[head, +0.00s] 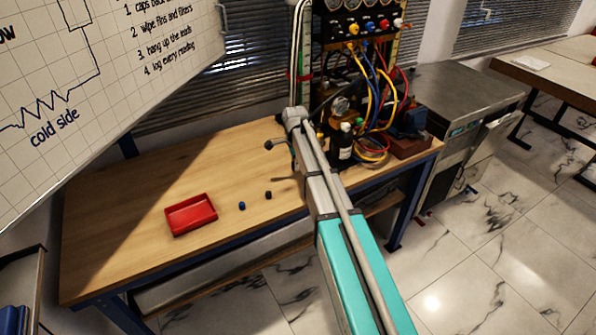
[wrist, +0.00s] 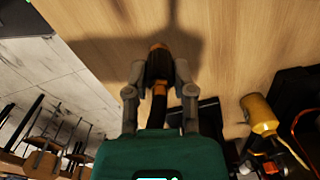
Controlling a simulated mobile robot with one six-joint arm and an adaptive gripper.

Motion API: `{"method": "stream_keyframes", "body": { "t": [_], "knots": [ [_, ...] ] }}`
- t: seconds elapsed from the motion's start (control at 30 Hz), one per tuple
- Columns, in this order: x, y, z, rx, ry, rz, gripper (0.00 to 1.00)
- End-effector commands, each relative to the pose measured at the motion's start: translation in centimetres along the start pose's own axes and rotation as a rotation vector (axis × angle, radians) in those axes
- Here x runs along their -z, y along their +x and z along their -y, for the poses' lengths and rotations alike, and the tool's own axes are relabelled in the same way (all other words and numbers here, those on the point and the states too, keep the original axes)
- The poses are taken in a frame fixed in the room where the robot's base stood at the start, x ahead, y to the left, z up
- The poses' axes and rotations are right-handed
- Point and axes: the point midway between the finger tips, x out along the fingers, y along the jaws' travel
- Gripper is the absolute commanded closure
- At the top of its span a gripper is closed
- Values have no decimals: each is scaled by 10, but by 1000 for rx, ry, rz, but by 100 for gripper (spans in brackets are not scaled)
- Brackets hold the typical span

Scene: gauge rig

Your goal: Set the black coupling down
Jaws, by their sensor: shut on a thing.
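The black coupling (wrist: 158,66), a dark ribbed piece with a brass-orange band, sits between the two fingers of my gripper (wrist: 158,84) in the wrist view. My gripper is shut on it. A dark hose-like length shows behind it between the fingers, partly hidden by my wrist. The wooden bench top (wrist: 235,45) lies beyond the coupling, with a broad shadow on it; the coupling appears to be held above the wood. In the head view the bench top (head: 130,220) is clear to see, but my arm hides most of my gripper and its load.
A red tray (head: 191,214), a small blue piece (head: 242,206) and a small black piece (head: 268,195) sit on the bench. The gauge rig with coloured hoses (head: 375,90) and a dark bottle (head: 342,142) stand at the right. The bench's left part is free.

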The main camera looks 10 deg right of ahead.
Motion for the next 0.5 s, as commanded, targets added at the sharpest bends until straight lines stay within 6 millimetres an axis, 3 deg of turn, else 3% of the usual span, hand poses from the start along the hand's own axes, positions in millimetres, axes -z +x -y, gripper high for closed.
{"method": "stream_keyframes", "body": {
  "t": [0.23, 0.5],
  "knots": [
    [-1, 6, 4, 0, 0, 0, 100],
    [-3, 28, 8, 0, 0, 0, 100]
  ]
}}
